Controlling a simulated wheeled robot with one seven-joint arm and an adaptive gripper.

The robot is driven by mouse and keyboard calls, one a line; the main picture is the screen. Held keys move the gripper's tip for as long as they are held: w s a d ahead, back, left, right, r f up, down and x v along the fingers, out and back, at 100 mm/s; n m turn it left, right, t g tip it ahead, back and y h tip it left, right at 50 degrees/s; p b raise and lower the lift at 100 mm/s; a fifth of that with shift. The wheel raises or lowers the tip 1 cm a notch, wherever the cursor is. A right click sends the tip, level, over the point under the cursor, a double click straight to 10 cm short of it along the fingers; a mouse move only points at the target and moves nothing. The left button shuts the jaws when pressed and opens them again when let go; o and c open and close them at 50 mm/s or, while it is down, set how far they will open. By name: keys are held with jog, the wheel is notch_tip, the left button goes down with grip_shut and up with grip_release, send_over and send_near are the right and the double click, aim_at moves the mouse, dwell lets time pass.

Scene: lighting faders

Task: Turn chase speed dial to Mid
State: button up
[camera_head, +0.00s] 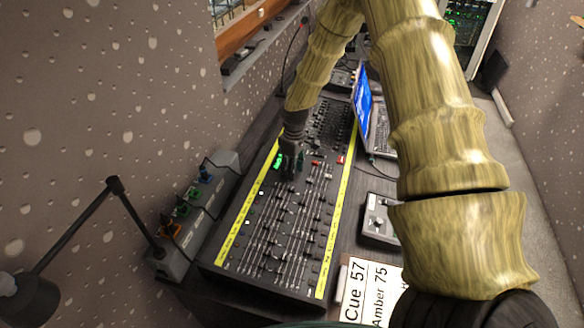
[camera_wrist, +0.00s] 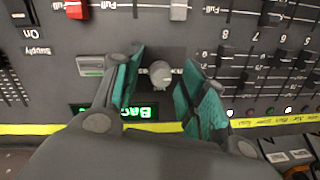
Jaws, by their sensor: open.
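A small round grey dial (camera_wrist: 161,74) sits on the dark lighting console (camera_head: 255,245); in the wrist view a light mark shows on its top. No readable label shows beside it, so I cannot read its setting. My gripper (camera_wrist: 160,82) is open, its teal-padded fingers on either side of the dial. I cannot tell whether either finger touches it. In the head view my gripper (camera_head: 290,165) is low over the middle of the console and hides the dial.
A green-lit display (camera_wrist: 140,111) and a grey slider or switch (camera_wrist: 91,66) lie near the dial. Rows of faders (camera_head: 275,235) fill the console's near part. A laptop (camera_head: 364,100) and a small control box (camera_head: 378,220) stand right; a grey power box (camera_head: 205,215) stands left.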

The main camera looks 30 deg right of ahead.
grip_shut()
jog(key=shift+m, duration=0.4)
jog(key=m, duration=0.3)
jog(key=shift+m, duration=0.4)
jog(key=m, duration=0.4)
jog(key=shift+r+m+y, duration=0.1)
jog(key=shift+m+y, duration=0.2)
jog(key=shift+y, duration=0.1)
jog(key=m, duration=0.4)
jog(key=shift+t, duration=0.4)
jog(key=m, duration=0.4)
jog(key=shift+t+p, duration=0.3)
jog(key=shift+p, duration=0.05)
jog(key=shift+m, duration=0.4)
